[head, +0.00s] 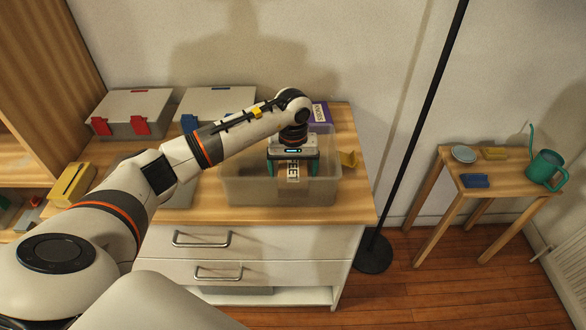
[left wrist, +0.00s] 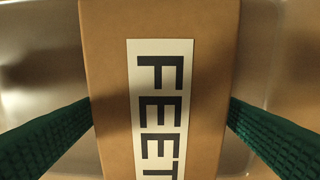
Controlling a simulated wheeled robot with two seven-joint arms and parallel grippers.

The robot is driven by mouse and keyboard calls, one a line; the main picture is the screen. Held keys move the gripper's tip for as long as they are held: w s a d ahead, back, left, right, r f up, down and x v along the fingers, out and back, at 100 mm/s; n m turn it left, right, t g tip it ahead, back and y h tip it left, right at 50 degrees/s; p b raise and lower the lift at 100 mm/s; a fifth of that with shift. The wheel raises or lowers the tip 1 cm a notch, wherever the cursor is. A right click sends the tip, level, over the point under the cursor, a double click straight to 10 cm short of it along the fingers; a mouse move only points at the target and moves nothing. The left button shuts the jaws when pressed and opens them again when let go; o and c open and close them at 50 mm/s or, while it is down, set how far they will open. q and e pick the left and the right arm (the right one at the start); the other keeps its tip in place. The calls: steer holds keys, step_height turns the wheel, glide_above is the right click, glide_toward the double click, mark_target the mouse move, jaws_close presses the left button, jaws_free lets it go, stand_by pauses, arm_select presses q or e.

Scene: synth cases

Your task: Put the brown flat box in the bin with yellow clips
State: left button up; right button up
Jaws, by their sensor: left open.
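The brown flat box (left wrist: 112,90) with a white "FEET" label lies between the green fingers of my left gripper (left wrist: 160,108) in the left wrist view. The fingers are close against its two sides; I cannot tell if they touch. In the head view my left gripper (head: 293,170) points down into the translucent bin (head: 236,192), and the box's label (head: 293,172) shows between the fingers. My left gripper is open. The bin's far side is partly hidden by my arm. My right gripper is not in view.
Closed grey bins with red clips (head: 140,126) and blue clips (head: 189,123) stand at the back of the wooden dresser top (head: 352,200). A purple labelled thing (head: 320,112) is behind the open bin. A black pole (head: 424,100) and a small table (head: 505,184) are right.

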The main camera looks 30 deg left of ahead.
mark_target(293, 169)
arm_select(q)
steer(key=shift+r, duration=0.15)
steer(key=shift+r, duration=0.2)
step_height(293, 169, up, 12)
steer(key=b, duration=0.1)
steer(key=shift+f, duration=0.2)
stand_by(0.3)
